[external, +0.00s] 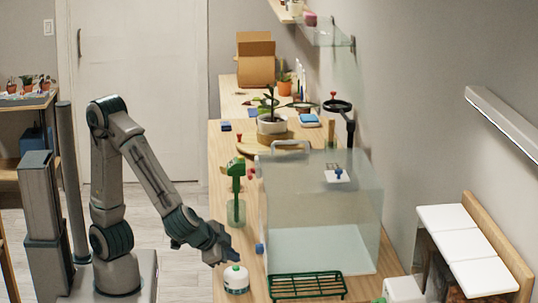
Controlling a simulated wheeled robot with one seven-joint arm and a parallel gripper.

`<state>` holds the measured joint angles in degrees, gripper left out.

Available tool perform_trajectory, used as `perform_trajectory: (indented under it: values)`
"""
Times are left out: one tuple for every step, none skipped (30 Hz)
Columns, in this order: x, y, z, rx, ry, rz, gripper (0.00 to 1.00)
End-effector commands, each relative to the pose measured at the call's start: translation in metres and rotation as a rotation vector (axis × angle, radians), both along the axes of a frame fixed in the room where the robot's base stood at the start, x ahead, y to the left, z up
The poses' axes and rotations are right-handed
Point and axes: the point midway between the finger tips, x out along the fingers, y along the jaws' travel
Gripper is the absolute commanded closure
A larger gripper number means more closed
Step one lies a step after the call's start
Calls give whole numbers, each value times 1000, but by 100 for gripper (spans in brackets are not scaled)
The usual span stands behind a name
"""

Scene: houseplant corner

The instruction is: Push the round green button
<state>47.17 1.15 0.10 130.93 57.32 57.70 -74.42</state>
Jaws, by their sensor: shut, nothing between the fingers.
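A round white unit with a green band (236,282) stands on the wooden bench near its front left edge. A small round green button (236,267) shows on its top. My gripper (234,253) is shut and empty. In the picture its fingertips are just above the green button, with a small gap seeming to remain; the exact depth cannot be told. A second small green spot (380,300) shows at the bottom edge by a white box (403,290); it is cut off and too small to identify.
A clear glass case (320,200) stands right of my gripper, with a blue knob (259,248) at its near left. A green wire rack (307,286) lies in front of it. A potted plant (271,122) is farther back.

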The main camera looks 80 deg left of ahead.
Motion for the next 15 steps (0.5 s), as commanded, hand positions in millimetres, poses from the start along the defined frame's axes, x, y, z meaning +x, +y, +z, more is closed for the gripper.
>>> perform_trajectory:
  values:
    - [0,0,0,0,0,0,100]
    - [0,0,0,0,0,0,100]
    - [0,0,0,0,0,0,100]
    - [0,0,-1,0,0,0,100]
    - [0,0,-1,0,0,0,100]
    - [0,0,-2,0,0,0,100]
    - [0,0,-3,0,0,0,100]
    - [0,0,-4,-1,0,1,100]
    - [0,0,-5,-1,0,1,100]
    - [0,0,-6,-1,0,1,100]
    - [0,0,-7,0,0,0,100]
    - [0,0,-8,1,0,1,100]
    - [0,0,-9,1,0,1,100]
    - [0,0,-10,0,0,0,100]
    - [0,0,-10,0,0,0,100]
